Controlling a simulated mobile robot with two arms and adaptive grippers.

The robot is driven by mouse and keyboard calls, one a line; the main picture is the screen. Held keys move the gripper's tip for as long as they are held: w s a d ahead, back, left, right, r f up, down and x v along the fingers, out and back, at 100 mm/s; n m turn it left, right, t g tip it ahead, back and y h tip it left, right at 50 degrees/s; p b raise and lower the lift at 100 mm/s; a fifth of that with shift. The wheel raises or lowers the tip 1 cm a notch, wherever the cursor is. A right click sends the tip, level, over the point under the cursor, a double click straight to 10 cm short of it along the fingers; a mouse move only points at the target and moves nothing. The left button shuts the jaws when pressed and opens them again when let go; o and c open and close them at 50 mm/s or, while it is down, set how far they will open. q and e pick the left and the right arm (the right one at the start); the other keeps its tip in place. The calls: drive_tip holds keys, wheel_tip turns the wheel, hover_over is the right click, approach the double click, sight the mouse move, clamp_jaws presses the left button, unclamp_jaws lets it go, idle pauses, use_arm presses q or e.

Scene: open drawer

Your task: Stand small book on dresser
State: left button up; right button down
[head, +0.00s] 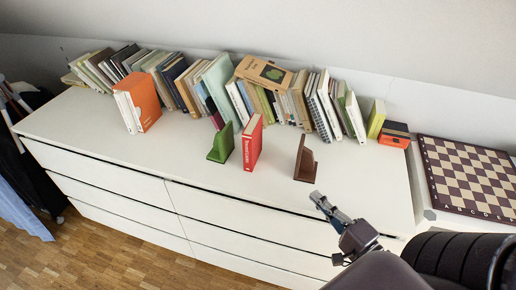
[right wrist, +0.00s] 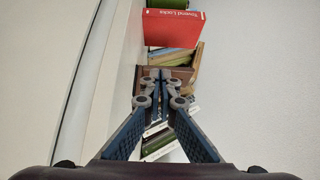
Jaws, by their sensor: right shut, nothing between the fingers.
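A small red book (head: 252,146) stands upright on the white dresser (head: 85,125), between a green bookend (head: 222,146) on its left and a brown bookend (head: 305,160) on its right, with a gap to the brown one. In the right wrist view the red book (right wrist: 174,28) shows beyond the fingers. My right gripper (head: 318,197) is shut and empty, near the dresser's front edge, right of and nearer than the brown bookend. It does not touch the book. My left gripper is not in view.
A long row of books (head: 190,85) lines the back of the dresser. Orange-covered books (head: 147,100) stand at the left. A chessboard (head: 468,175) lies at the right. The dresser top is clear at the front left and front middle.

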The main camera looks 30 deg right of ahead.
drive_tip(key=shift+w, duration=0.5)
drive_tip(key=shift+w+r, duration=0.1)
drive_tip(key=shift+w, duration=0.15)
drive_tip(key=w, duration=0.6)
drive_tip(key=shift+r+p, duration=0.1)
drive_tip(key=shift+p, duration=0.2)
approach(258, 148)
drive_tip(key=d, duration=0.1)
drive_tip(key=s+d, duration=0.1)
drive_tip(key=d, duration=0.1)
drive_tip(key=shift+d, duration=0.15)
drive_tip(key=w, duration=0.4)
drive_tip(key=shift+w+p, duration=0.3)
drive_tip(key=shift+w+a+p, duration=0.4)
drive_tip(key=shift+w+a, duration=0.45)
drive_tip(key=shift+a, duration=0.05)
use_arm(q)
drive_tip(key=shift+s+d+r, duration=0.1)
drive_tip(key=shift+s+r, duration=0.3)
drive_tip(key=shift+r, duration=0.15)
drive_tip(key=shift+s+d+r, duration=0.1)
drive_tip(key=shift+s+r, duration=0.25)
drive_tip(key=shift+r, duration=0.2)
use_arm(e)
drive_tip(key=shift+w+a, duration=0.5)
drive_tip(key=shift+a, duration=0.05)
